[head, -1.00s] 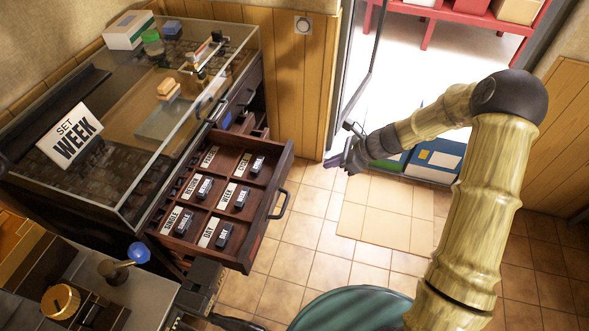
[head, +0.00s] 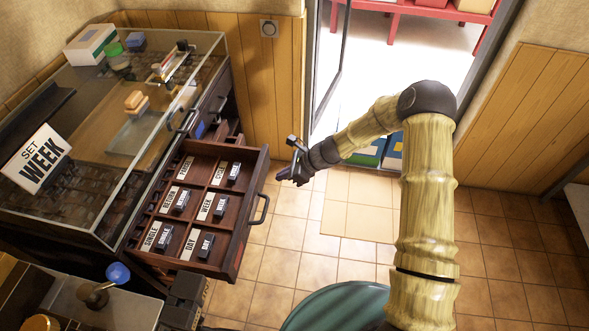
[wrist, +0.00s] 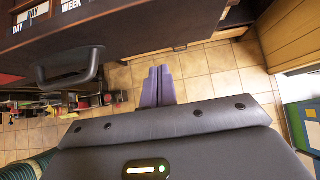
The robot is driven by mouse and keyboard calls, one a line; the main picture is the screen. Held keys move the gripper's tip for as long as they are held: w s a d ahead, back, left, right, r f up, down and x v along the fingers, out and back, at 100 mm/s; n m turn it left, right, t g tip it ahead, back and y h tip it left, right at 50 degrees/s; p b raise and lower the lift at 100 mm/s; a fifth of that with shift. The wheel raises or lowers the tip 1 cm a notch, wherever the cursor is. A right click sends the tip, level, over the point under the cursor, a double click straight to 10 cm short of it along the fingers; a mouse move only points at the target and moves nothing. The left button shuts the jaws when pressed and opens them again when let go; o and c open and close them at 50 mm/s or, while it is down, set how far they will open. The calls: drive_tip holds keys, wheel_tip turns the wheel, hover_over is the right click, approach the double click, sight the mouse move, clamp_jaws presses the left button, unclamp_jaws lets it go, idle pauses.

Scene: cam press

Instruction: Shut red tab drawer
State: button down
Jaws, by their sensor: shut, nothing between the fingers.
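A dark wooden drawer (head: 237,246) is pulled out from the cabinet under the glass-topped counter. It holds labelled compartments with small dark blocks. Its black bar handle (head: 261,209) is on the front, and the handle also shows at the upper left of the wrist view (wrist: 70,76).
Another drawer with a handle (head: 184,120) sits farther back in the cabinet. A blue-knobbed lever (head: 118,274) is at the lower left. Tiled floor is open right of the drawer.

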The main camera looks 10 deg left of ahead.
sight(264, 177)
drive_tip(key=shift+w+a+r, duration=0.1)
drive_tip(key=shift+a, duration=0.75)
drive_tip(key=shift+w+a+r, duration=0.1)
drive_tip(key=shift+a, duration=0.7)
drive_tip(key=shift+w, duration=0.1)
